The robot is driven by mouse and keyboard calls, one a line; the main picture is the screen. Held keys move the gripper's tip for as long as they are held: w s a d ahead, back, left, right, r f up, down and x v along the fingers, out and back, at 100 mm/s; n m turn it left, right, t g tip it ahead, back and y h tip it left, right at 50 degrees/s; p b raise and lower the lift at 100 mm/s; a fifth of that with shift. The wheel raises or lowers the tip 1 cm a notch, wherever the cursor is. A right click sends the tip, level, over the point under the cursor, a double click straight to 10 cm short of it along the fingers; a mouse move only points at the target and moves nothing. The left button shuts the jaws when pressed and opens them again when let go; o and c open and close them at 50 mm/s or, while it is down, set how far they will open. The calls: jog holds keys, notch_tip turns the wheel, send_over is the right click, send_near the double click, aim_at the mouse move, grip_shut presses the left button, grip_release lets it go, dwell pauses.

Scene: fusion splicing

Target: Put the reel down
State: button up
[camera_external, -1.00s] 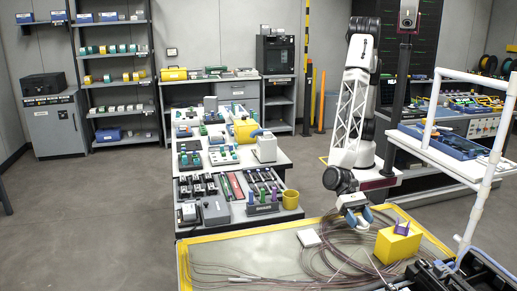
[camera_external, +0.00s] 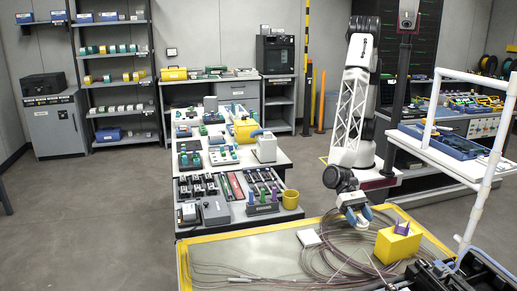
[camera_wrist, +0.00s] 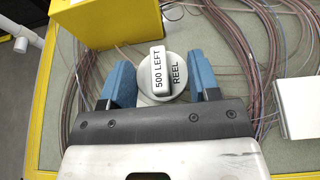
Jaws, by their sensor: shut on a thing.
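The reel (camera_wrist: 180,88) shows in the wrist view as a pale round disc with a white raised grip, labelled "500 LEFT REEL". My gripper (camera_wrist: 163,83) has its two blue fingers on either side of the reel and is shut on it. In the external view my gripper (camera_external: 357,217) is low over the yellow-edged table (camera_external: 230,258), among coiled brown cables (camera_external: 335,262). The reel is mostly hidden there by the fingers. I cannot tell whether it touches the table surface.
A yellow box (camera_external: 397,244) with a purple item (camera_external: 402,228) on top stands right of my gripper in the external view. A white square plate (camera_external: 309,238) lies to the left. Several cable loops surround the gripper; the table's left part is mostly clear.

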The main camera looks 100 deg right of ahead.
jog(key=s+d, duration=0.5)
jog(key=d, duration=0.4)
jog(key=s+d, duration=0.5)
jog(key=d, duration=0.5)
jog(key=shift+s+r, duration=0.15)
jog(key=w+a, duration=0.3)
jog(key=a, duration=0.1)
jog(key=w+a+f, duration=0.1)
jog(key=w+a, duration=0.2)
jog(key=a, duration=0.1)
jog(key=w+a, duration=0.3)
jog(key=a, duration=0.2)
jog(key=shift+w+f, duration=0.25)
jog(key=shift+f, duration=0.15)
jog(key=shift+f, duration=1.6)
jog(key=shift+f, duration=0.1)
jog(key=o, duration=0.9)
jog(key=shift+o, duration=0.2)
